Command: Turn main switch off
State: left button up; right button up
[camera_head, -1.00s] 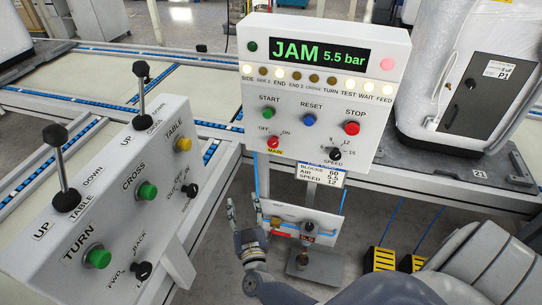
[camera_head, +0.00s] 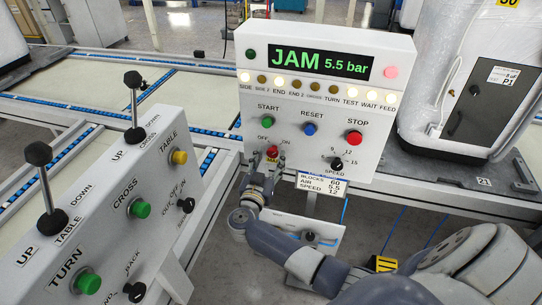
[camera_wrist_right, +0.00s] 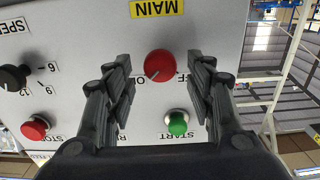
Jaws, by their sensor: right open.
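The main switch is a red knob (camera_head: 272,152) on the front of the white control panel (camera_head: 225,130), below the OFF and ON labels. It also shows in the right wrist view (camera_wrist_right: 158,63), which is upside down, with the yellow MAIN label (camera_wrist_right: 157,8) beside it. Its white mark points toward the ON side. My right gripper (camera_head: 268,165) is in front of the panel at the knob. In the wrist view its open fingers (camera_wrist_right: 160,82) stand on both sides of the knob, with gaps visible. The left gripper is not in view.
The green START button (camera_wrist_right: 177,122) is close to one finger. The RESET button (camera_head: 310,129), red STOP button (camera_head: 354,138) and black SPEED knob (camera_head: 337,164) are on the same panel. A second console (camera_head: 110,215) with levers and buttons stands at the left. The panel display (camera_head: 318,63) reads JAM 5.5 bar.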

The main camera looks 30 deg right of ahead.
jog(key=shift+w+d, duration=0.7)
jog(key=shift+d, duration=0.05)
jog(key=shift+c, duration=0.2)
jog(key=c, duration=1)
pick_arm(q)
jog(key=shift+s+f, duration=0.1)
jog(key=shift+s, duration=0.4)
